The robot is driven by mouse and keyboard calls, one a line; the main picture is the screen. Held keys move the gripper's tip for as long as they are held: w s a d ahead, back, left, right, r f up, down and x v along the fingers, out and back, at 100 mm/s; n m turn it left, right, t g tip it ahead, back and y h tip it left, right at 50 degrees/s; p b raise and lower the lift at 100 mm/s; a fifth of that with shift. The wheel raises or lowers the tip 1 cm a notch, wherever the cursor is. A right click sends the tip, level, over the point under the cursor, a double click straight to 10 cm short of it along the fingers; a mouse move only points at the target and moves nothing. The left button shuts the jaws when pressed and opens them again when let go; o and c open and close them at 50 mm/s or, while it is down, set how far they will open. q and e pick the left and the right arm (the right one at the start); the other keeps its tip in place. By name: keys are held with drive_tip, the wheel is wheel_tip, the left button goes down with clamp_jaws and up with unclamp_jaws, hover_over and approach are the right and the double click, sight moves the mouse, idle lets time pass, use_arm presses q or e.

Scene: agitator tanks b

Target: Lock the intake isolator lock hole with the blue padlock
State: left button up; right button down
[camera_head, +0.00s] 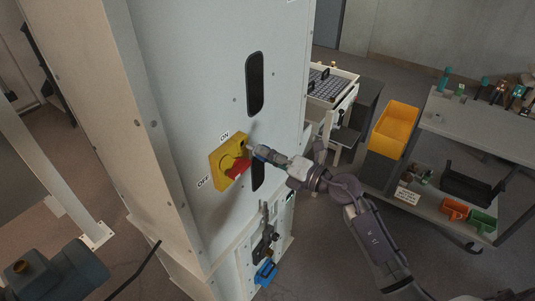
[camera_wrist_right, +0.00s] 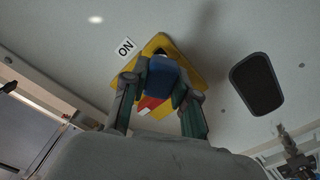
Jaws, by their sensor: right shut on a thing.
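The intake isolator is a yellow plate (camera_head: 217,172) with a red handle (camera_head: 238,168) on the pale cabinet front, between an ON label and an OFF label. My right gripper (camera_head: 262,153) is at the plate's right side, close to the handle. It is shut on the blue padlock (camera_wrist_right: 160,76), which lies in front of the yellow plate (camera_wrist_right: 186,56) in the right wrist view. The padlock hides most of the red handle (camera_wrist_right: 150,103) there. The lock hole is not clearly visible, and I cannot tell whether the shackle is in it. My left gripper is not in view.
The cabinet (camera_head: 180,85) has dark oval slots (camera_head: 255,84) above and beside the isolator. A blue part (camera_head: 265,272) sits low on the cabinet. A yellow bin (camera_head: 393,130) and a grey cart (camera_head: 475,135) with tools stand at the right, with open floor before them.

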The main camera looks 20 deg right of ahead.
drive_tip(key=shift+w+a, duration=0.1)
idle(0.3)
drive_tip(key=shift+p+x, duration=0.35)
drive_tip(key=shift+x, duration=1.3)
drive_tip(key=c, duration=0.8)
unclamp_jaws()
